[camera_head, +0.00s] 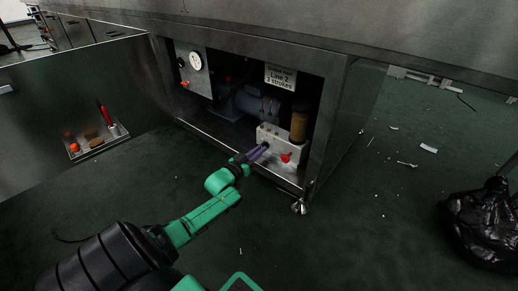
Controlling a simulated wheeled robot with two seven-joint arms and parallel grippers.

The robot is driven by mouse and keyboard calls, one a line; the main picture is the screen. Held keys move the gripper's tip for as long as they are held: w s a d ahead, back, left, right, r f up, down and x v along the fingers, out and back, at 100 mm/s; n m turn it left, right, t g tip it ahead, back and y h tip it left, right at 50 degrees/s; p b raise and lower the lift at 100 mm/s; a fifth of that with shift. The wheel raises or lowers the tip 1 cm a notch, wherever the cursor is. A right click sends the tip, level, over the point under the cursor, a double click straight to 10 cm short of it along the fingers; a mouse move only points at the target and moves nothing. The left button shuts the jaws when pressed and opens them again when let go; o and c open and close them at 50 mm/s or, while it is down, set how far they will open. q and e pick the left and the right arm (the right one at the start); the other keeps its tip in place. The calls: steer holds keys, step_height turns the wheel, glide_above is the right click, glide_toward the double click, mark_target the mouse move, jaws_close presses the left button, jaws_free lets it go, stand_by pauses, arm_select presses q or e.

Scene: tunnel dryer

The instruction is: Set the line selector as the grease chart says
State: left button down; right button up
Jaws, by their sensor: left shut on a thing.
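The grease chart (280,76) hangs at the top of the open cabinet bay and reads "Line 2, 3 strokes". Below it a pale metal block (296,146) sits on the bay floor, with a red handle (287,157) on its front. My left gripper (262,149) reaches in from the lower left. Its purple fingers are shut at the block's left front, on what seems to be the line selector. The fingers hide that part, so its setting cannot be read. The red handle is just right of the fingertips, apart from them. My right gripper is not in view.
An amber cylinder (299,124) stands behind the block. A gauge (196,61) is on a panel at the left. A tray (97,143) with a red-handled tool is further left. A black bag (482,225) and scraps lie on the floor at right.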

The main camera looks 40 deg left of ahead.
arm_select(q)
steer(key=shift+m, duration=0.6)
steer(key=shift+f, duration=0.1)
steer(key=c, duration=0.9)
jaws_free()
steer(key=shift+s+p, duration=0.1)
steer(key=shift+p, duration=0.2)
